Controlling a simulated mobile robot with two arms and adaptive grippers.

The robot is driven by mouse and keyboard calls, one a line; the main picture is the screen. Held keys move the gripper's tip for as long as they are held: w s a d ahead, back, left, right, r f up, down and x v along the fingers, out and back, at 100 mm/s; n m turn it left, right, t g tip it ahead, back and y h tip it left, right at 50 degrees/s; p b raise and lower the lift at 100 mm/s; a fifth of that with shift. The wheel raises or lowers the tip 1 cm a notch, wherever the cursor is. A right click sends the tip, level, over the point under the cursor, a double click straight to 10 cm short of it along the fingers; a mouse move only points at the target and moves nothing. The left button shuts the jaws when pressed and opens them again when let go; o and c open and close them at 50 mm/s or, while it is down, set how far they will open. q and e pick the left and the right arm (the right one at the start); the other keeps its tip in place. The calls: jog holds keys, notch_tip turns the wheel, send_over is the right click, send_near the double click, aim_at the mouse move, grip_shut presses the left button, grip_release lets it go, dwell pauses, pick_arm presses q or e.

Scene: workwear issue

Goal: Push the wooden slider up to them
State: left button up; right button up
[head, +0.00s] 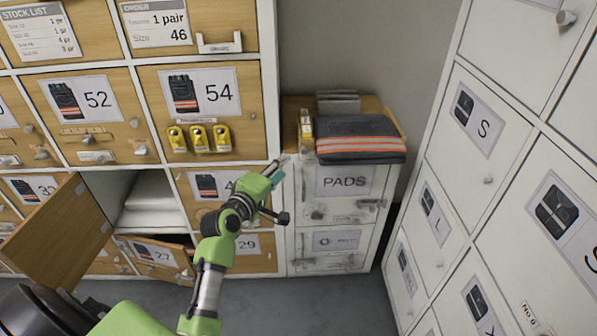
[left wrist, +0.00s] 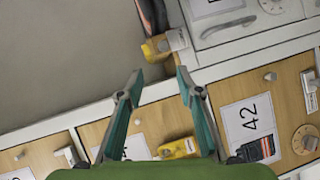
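My left gripper (head: 281,167) is in front of the upper left edge of the white PADS cabinet. In the left wrist view its two teal fingers (left wrist: 159,76) are spread apart with nothing between the tips. On the cabinet's wooden top (head: 291,107) stand a small yellow item with a pale label (head: 306,126) and a folded dark garment with orange stripes (head: 360,140). The yellow item also shows just beyond the fingertips in the left wrist view (left wrist: 156,49). I cannot tell which wooden part is the slider. My right gripper is not in view.
A stack of grey things (head: 338,102) lies behind the garment. An open wooden door (head: 52,222) swings out at the lower left. White lockers (head: 480,130) stand on the right. Grey floor is clear in front.

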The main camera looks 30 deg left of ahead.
aim_at(303, 152)
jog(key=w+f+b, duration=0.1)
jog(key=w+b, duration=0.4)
pick_arm(q)
jog(key=w+f+n+b, duration=0.1)
jog(key=w, duration=0.2)
jog(key=w+f+n+t+y+b, duration=0.1)
jog(key=w+b, duration=0.1)
jog(key=w, duration=0.2)
jog(key=w+f+n+y+b, duration=0.1)
jog(key=w+b, duration=0.1)
jog(key=w, duration=0.2)
jog(key=shift+w+d+f+t, duration=0.15)
jog(key=shift+f+t, duration=0.1)
jog(key=shift+t, duration=0.15)
jog(key=shift+w, duration=0.8)
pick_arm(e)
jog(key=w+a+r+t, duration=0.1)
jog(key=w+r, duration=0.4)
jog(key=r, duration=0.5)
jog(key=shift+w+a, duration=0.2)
pick_arm(q)
grip_shut()
